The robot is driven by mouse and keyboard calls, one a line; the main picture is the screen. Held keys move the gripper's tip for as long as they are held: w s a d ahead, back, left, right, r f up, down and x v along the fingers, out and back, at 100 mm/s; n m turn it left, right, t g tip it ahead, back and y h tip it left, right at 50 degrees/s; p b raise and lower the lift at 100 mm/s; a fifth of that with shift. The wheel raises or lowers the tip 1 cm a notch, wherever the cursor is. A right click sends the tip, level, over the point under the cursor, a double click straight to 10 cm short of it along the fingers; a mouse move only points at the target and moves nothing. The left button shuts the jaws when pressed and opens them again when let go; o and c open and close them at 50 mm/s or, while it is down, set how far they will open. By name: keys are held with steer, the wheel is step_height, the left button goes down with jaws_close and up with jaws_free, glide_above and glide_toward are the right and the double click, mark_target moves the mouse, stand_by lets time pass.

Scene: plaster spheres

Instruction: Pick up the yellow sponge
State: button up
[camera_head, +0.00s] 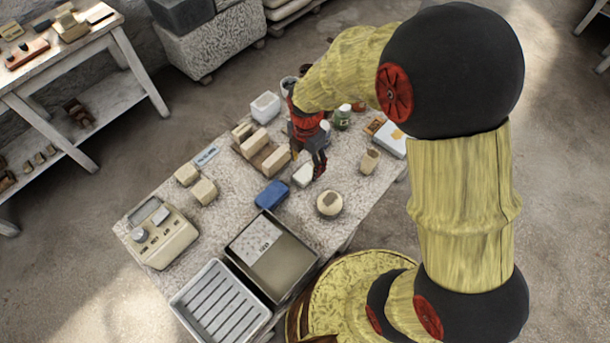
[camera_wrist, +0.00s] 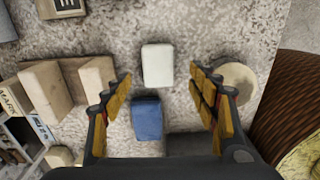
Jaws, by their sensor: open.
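No plainly yellow sponge stands out. Blocks of similar size are a blue block (camera_head: 271,194) and a whitish block (camera_head: 303,174). Cream blocks (camera_head: 204,191) sit left of the blue one; I cannot tell whether any is the sponge. My gripper (camera_head: 318,166) points down over the table, close to the whitish block. In the wrist view my gripper (camera_wrist: 160,85) is open and empty. The whitish block (camera_wrist: 157,65) shows between and beyond its fingertips, with the blue block (camera_wrist: 147,118) between the fingers, nearer the palm. The gripper partly hides the table behind it in the head view.
A wooden tray with beige blocks (camera_head: 276,162) is left of the gripper, and a round cream object (camera_head: 330,204) right. A beige scale (camera_head: 160,232), a deep tray (camera_head: 285,284) and a ribbed grey tray (camera_head: 219,303) fill the near end. Jars and a white box (camera_head: 390,138) stand farther back.

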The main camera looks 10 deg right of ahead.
mark_target(305, 173)
step_height(305, 173, down, 6)
steer(key=shift+w+a+r+b, duration=0.1)
steer(key=shift+a+r+b, duration=0.1)
steer(key=shift+b, duration=0.85)
steer(key=c, duration=0.3)
steer(key=c, duration=0.7)
steer(key=shift+o, duration=0.2)
steer(key=shift+r, duration=0.1)
